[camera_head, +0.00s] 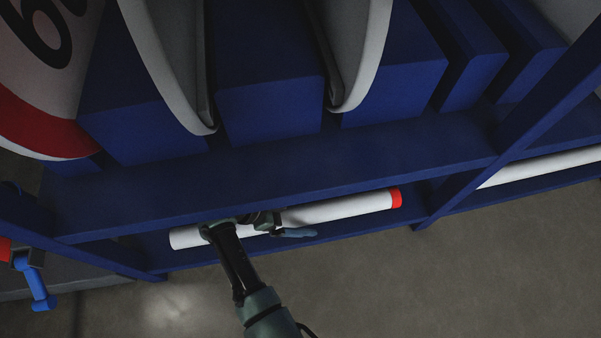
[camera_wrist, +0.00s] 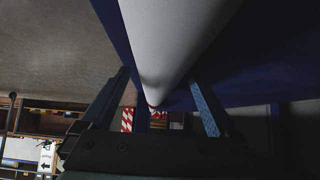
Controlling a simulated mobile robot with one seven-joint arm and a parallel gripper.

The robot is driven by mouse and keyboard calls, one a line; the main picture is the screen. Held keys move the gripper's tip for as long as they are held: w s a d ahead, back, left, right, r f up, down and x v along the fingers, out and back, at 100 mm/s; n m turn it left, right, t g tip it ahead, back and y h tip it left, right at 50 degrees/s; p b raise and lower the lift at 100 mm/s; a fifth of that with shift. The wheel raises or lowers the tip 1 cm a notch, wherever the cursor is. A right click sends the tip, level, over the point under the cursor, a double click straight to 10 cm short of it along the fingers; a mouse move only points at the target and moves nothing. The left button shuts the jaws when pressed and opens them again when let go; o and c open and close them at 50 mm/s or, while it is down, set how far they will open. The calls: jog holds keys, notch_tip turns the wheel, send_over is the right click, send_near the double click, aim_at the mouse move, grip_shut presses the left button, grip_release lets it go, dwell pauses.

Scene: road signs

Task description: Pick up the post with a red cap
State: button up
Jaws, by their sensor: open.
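The post with a red cap is a long white cylinder (camera_head: 335,209) lying on the low blue shelf (camera_head: 345,231). Its red cap (camera_head: 396,197) is at its right end in the head view. My gripper (camera_head: 265,226) is at the post's middle, covering part of it. In the wrist view the white post (camera_wrist: 170,40) runs between the two fingers of my gripper (camera_wrist: 165,95), which are open on either side of it. I cannot tell whether either finger touches the post. The red cap is not clear in the wrist view.
A blue shelf beam (camera_head: 280,185) runs just above the post. An upright (camera_head: 455,195) stands right of the cap, with another white post (camera_head: 545,166) beyond it. Large signs (camera_head: 360,50) stand on the upper shelf. The grey floor (camera_head: 480,270) in front is clear.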

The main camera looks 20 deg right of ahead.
aim_at(351, 202)
jog(key=d, duration=0.2)
jog(key=s+d, duration=0.1)
jog(key=d, duration=0.2)
jog(key=s+d, duration=0.1)
jog(key=d, duration=0.1)
jog(key=shift+d+f+p, duration=0.1)
jog(key=shift+d+p, duration=0.1)
jog(key=shift+p, duration=0.2)
jog(key=d, duration=0.3)
jog(key=s+d, duration=0.1)
jog(key=shift+d+f+b, duration=0.3)
jog(key=shift+d+f, duration=0.15)
jog(key=shift+d, duration=0.1)
grip_shut()
